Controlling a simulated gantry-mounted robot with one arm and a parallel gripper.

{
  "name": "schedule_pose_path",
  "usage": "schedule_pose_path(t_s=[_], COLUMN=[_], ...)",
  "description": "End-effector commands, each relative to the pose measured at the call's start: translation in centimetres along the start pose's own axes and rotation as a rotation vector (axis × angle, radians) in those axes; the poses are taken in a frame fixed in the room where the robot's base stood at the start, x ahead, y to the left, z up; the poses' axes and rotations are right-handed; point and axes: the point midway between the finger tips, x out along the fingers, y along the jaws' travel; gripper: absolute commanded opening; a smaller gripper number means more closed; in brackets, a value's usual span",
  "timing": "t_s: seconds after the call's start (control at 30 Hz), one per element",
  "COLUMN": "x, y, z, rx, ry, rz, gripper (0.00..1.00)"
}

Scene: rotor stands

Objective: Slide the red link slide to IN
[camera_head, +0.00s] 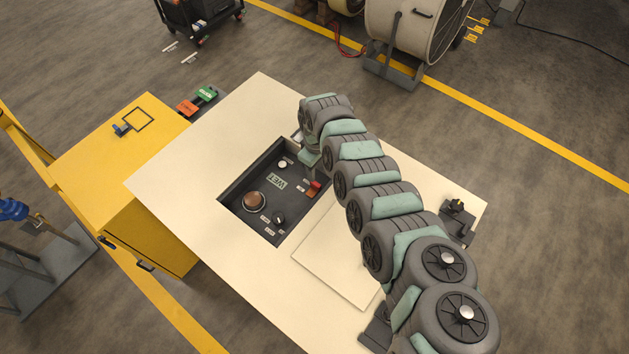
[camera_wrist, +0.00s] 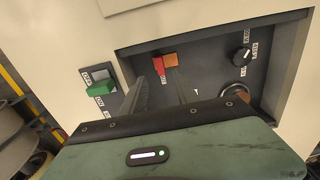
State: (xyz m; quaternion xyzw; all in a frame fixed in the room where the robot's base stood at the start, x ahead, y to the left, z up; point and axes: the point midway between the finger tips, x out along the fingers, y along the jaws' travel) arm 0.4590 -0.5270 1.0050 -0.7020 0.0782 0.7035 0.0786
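The red link slide (camera_head: 314,185) sits in the recessed dark panel (camera_head: 240,184), near its right side, beside an orange block. In the wrist view the red slide (camera_wrist: 159,66) shows just beyond my fingertips, with the orange block (camera_wrist: 171,59) to its right. My gripper (camera_wrist: 161,80) is open, with its two dark fingers apart and nothing seen between them. Whether a finger touches the slide cannot be told. In the head view my arm covers the upper right of the panel, and the fingertips are hidden. The small labels by the slide are too blurred to read.
The panel also holds a brown round button (camera_head: 255,201) and a black knob (camera_head: 279,218). A green switch (camera_wrist: 100,88) stands on a separate dark plate to the left. The panel's raised edges surround the slide. The pale tabletop (camera_head: 180,190) is clear on the left.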

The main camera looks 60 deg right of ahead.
Motion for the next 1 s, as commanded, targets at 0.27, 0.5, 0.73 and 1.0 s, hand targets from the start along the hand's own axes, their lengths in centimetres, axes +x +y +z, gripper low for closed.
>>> schedule_pose_path(t_s=[0.27, 0.5, 0.73, 1.0], x=[5.2, 7.8, 8.1, 8.0], y=[-0.1, -0.1, -0.1, 0.0], z=[-0.1, -0.1, -0.1, -0.1], rx=[-0.001, 0.0, 0.001, 0.001], ry=[-0.001, 0.002, 0.003, 0.003], rz=[-0.001, 0.001, 0.0, 0.0], gripper=[0.36, 0.36, 0.36, 0.26])
